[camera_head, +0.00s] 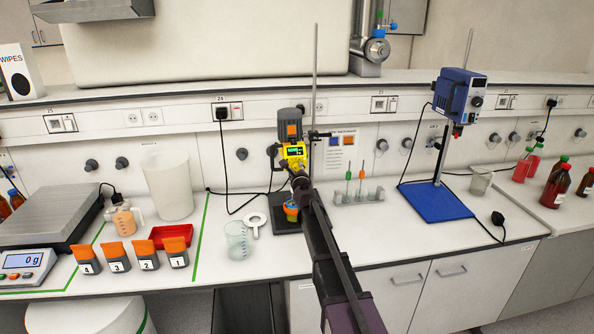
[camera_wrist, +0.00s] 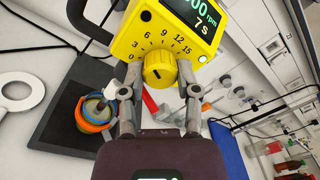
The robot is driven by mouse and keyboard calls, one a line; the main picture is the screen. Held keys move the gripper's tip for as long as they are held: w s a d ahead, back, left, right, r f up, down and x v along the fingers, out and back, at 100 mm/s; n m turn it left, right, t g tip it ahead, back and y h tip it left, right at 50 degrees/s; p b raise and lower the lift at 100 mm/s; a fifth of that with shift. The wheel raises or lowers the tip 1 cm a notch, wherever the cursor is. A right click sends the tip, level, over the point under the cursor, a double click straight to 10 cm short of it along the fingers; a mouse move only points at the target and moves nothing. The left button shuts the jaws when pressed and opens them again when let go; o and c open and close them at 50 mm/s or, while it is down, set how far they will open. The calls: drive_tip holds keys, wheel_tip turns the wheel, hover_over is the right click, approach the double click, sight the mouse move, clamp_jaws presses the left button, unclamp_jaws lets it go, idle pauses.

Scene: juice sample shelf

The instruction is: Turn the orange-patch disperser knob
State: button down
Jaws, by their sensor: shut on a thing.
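The yellow disperser (camera_head: 293,152) stands on a dark base plate at the middle of the bench, with an orange patch (camera_head: 292,130) on its grey upper part. In the wrist view its yellow knob (camera_wrist: 159,76) sits below a 0 to 15 scale, with a dark pointer mark. The lit display (camera_wrist: 200,14) reads "7 s" under a partly cut-off rpm figure. My gripper (camera_wrist: 160,84) has one finger on each side of the knob and is shut on it. In the head view my gripper (camera_head: 299,181) is at the disperser's front, and my arm hides part of it.
An orange and blue container (camera_head: 291,211) stands below the disperser. A glass beaker (camera_head: 237,241) and white ring (camera_head: 256,222) are left of it. A tube rack (camera_head: 358,196) and blue overhead stirrer (camera_head: 459,95) stand right. Numbered orange-topped packs (camera_head: 147,254) line the front left.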

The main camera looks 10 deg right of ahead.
drive_tip(key=shift+n, duration=0.3)
drive_tip(key=n, duration=1.1)
idle(0.4)
drive_tip(key=shift+c, duration=1.6)
unclamp_jaws()
